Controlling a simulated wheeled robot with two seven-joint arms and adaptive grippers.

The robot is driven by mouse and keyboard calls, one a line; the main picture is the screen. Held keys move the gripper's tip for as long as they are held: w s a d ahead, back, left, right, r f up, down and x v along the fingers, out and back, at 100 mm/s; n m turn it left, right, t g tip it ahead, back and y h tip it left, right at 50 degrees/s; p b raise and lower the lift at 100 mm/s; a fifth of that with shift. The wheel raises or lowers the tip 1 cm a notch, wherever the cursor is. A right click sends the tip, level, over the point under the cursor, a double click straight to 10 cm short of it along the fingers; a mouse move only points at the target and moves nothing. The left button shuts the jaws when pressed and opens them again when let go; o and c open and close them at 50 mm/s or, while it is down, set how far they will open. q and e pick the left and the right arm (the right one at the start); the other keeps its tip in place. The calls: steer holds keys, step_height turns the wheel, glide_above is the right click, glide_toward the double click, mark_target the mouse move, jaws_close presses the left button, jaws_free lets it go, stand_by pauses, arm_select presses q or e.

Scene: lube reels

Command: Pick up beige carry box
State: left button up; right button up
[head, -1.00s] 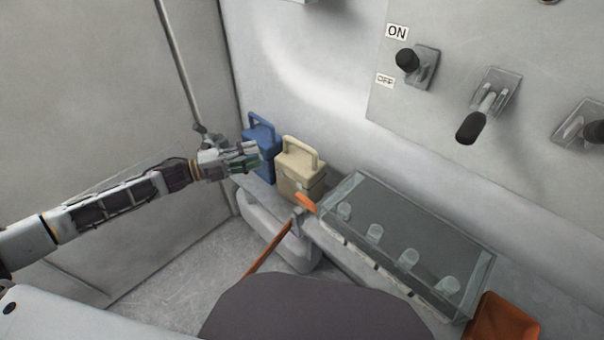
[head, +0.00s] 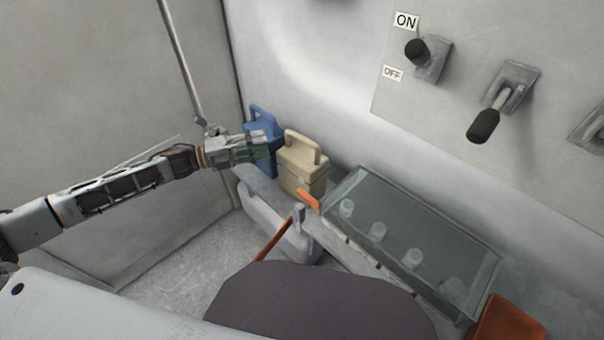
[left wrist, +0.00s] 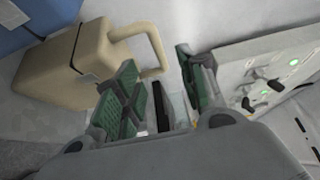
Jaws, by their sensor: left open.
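The beige carry box (head: 302,166) stands upright on a grey ledge against the wall, with its handle on top. In the left wrist view the beige carry box (left wrist: 66,70) is at the upper left, and its looped handle reaches toward the fingers. My left gripper (head: 268,147) is in front of the blue box, just left of the beige box. In the left wrist view my left gripper (left wrist: 160,82) is open, with green finger pads apart and nothing held. The handle end appears close to the gap between the fingers; contact cannot be told. My right gripper is not in view.
A blue carry box (head: 262,126) stands left of the beige one. A glass-topped case (head: 410,240) with several cylinders lies to the right, with an orange handle (head: 308,198) near its corner. A wall panel with switches (head: 432,60) is above right.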

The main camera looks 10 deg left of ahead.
mark_target(299, 139)
arm_select(q)
steer(key=shift+x, duration=3.6)
steer(key=shift+d+f, duration=0.1)
steer(key=shift+d, duration=0.05)
steer(key=shift+w+d, duration=0.1)
steer(key=shift+d, duration=0.05)
steer(key=shift+x, duration=2.45)
steer(key=shift+d+f, duration=0.1)
jaws_close()
